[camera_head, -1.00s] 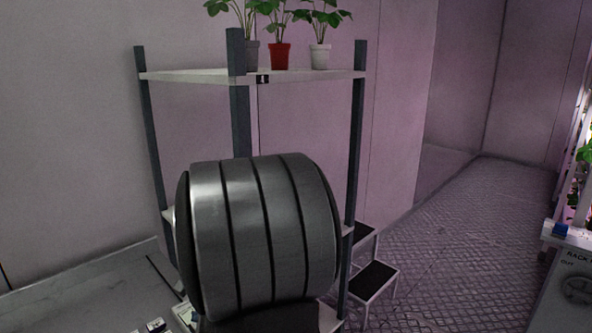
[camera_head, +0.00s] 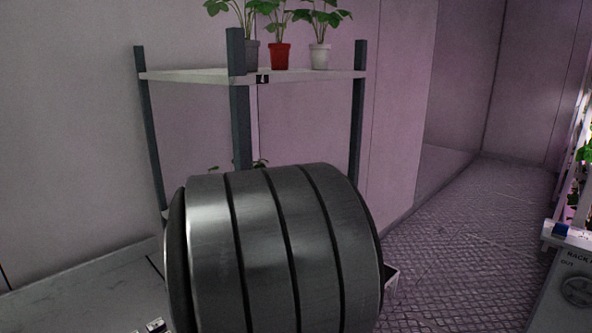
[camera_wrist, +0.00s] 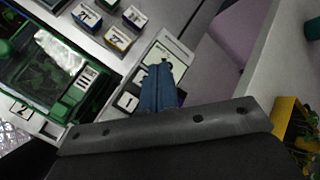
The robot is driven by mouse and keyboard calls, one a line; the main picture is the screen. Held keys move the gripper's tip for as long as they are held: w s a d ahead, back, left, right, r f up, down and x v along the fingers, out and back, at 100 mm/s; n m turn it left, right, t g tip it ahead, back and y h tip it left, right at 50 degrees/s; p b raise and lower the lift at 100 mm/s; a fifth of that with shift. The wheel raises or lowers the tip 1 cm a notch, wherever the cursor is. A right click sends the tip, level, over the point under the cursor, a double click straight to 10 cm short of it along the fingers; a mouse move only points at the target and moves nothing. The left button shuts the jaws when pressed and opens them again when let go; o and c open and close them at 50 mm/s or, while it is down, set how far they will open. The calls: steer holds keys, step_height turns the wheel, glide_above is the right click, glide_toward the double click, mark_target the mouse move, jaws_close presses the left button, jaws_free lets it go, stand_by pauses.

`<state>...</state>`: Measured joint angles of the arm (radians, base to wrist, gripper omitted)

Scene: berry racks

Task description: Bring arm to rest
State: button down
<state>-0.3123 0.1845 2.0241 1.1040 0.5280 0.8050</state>
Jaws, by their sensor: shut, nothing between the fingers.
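My gripper (camera_wrist: 159,72) shows in the wrist view as two blue fingers pressed together, with nothing between them. It is above a light surface with small numbered blocks, near a card with printed marks (camera_wrist: 128,101). I cannot tell whether the fingertips touch anything. In the head view a large ribbed metal link of my arm (camera_head: 270,255) fills the lower middle, and the gripper is not visible there.
A shelf rack (camera_head: 190,77) holds a red pot (camera_head: 280,57), a white pot (camera_head: 320,57) and a dark pot on top. My arm hides its lower part. A grey counter (camera_head: 80,290) is at left. Open floor (camera_head: 460,250) lies right, beside another rack (camera_head: 570,238).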

step_height(320, 180, down, 5)
step_height(320, 180, up, 10)
steer(key=s+d+f+n+g+h, duration=0.1)
steer(key=s+d+f, duration=0.3)
steer(key=d, duration=0.7)
steer(key=s+d+f+n+g+h, duration=0.1)
steer(key=s+d+f+n+h, duration=0.1)
steer(key=s+d+f+h, duration=0.2)
steer(key=s+d, duration=0.3)
steer(key=d, duration=0.4)
steer(key=shift+s+d+f+n, duration=0.15)
steer(key=shift+d+f+n, duration=0.15)
steer(key=shift+d+f, duration=0.1)
steer(key=shift+a, duration=0.1)
stand_by(1.5)
steer(key=w+a+r+n+t+h, duration=0.1)
steer(key=w+a+r+n+t, duration=0.2)
steer(key=a+n, duration=0.7)
steer(key=w+a+r+n+t+h, duration=0.2)
steer(key=w+a+r+n, duration=0.4)
steer(key=a+n, duration=0.4)
steer(key=w+a+t, duration=0.1)
steer(key=a, duration=0.2)
steer(key=shift+w+a, duration=0.25)
steer(key=shift+a, duration=0.05)
